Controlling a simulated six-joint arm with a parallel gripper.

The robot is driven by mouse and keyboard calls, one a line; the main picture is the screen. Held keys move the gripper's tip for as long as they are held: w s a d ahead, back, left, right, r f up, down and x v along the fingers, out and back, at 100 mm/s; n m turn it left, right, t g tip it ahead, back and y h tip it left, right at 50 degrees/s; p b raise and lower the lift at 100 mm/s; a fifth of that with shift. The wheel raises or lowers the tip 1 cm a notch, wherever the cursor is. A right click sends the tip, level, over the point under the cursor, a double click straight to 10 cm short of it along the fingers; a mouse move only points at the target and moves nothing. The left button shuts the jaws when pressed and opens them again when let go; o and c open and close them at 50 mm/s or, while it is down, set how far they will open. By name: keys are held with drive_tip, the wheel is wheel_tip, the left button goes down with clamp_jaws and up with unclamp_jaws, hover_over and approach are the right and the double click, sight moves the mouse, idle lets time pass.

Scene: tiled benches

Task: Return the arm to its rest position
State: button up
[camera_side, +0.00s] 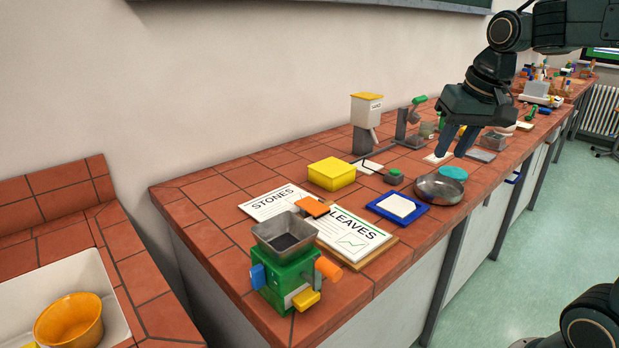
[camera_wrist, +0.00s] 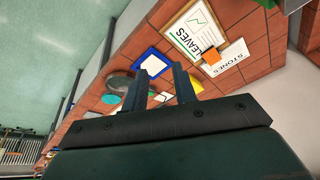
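My gripper (camera_side: 451,155) hangs above the far half of the tiled bench (camera_side: 214,236), fingers pointing down. In the wrist view its two fingers (camera_wrist: 159,68) are apart, with nothing held between them. In the side view the fingertips appear over a white tile-like piece and behind the metal pan (camera_side: 439,188); their exact height above the bench is hard to tell. My arm reaches in from the upper right.
A green block machine (camera_side: 288,286) with a grey hopper, STONES (camera_side: 271,202) and LEAVES (camera_side: 352,238) sheets, a yellow box (camera_side: 331,174), a blue-framed tray (camera_side: 380,200) and a sand dispenser (camera_side: 366,110) stand on the bench. An orange bowl (camera_side: 70,321) sits in the sink.

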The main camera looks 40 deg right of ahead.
drive_tip(key=s+a+f+n+t, duration=0.1)
drive_tip(key=s+a+f+n, duration=0.1)
drive_tip(key=s, duration=0.4)
drive_tip(key=s+a+f+n+t+y, duration=0.1)
drive_tip(key=s+a+f+n, duration=0.2)
drive_tip(key=a, duration=0.4)
drive_tip(key=s+n, duration=0.1)
drive_tip(key=s, duration=0.1)
drive_tip(key=shift+s+f, duration=0.15)
drive_tip(key=shift+s, duration=0.25)
